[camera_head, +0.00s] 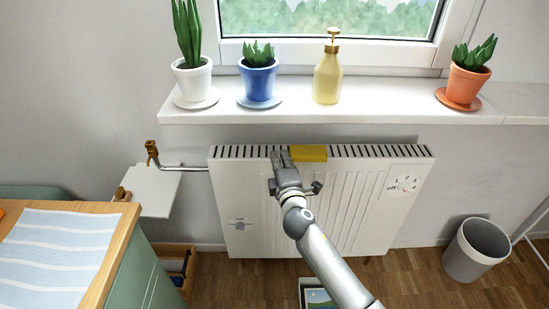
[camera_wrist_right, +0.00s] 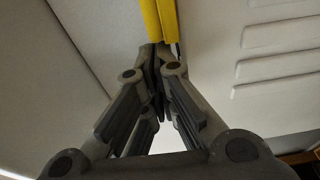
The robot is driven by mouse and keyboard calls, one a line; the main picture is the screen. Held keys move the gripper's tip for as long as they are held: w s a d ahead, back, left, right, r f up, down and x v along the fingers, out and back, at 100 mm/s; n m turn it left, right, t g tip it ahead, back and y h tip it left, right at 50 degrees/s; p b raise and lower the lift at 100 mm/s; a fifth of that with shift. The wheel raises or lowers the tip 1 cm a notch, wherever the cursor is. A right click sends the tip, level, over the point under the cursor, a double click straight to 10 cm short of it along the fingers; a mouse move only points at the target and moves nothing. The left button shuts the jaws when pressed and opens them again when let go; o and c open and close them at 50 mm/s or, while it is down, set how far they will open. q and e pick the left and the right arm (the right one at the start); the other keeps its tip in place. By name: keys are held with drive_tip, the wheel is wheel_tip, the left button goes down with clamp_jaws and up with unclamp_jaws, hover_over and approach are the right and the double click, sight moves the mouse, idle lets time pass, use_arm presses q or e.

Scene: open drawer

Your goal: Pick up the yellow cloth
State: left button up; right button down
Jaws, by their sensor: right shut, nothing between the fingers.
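The yellow cloth (camera_head: 309,153) hangs folded over the top edge of the white radiator (camera_head: 350,205), under the window sill. In the right wrist view the cloth (camera_wrist_right: 159,18) shows as a yellow strip just beyond the fingertips. My right gripper (camera_head: 281,158) is at the radiator's top edge, just left of the cloth in the head view. Its fingers (camera_wrist_right: 157,62) are shut with nothing between them. The tips are close to the cloth; whether they touch it I cannot tell. My left gripper is not in view.
The sill (camera_head: 400,106) above the radiator holds potted plants and a yellow soap dispenser (camera_head: 328,75). A pipe with a brass valve (camera_head: 152,152) is left of the radiator. A wooden-topped cabinet (camera_head: 118,240) stands at the left, a grey bin (camera_head: 474,250) at the right.

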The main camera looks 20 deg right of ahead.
drive_tip(key=shift+s+d, duration=0.1)
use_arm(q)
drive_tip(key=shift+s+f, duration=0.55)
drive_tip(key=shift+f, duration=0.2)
use_arm(e)
drive_tip(key=shift+s+d, duration=0.35)
drive_tip(key=shift+d, duration=0.45)
drive_tip(key=shift+s, duration=0.1)
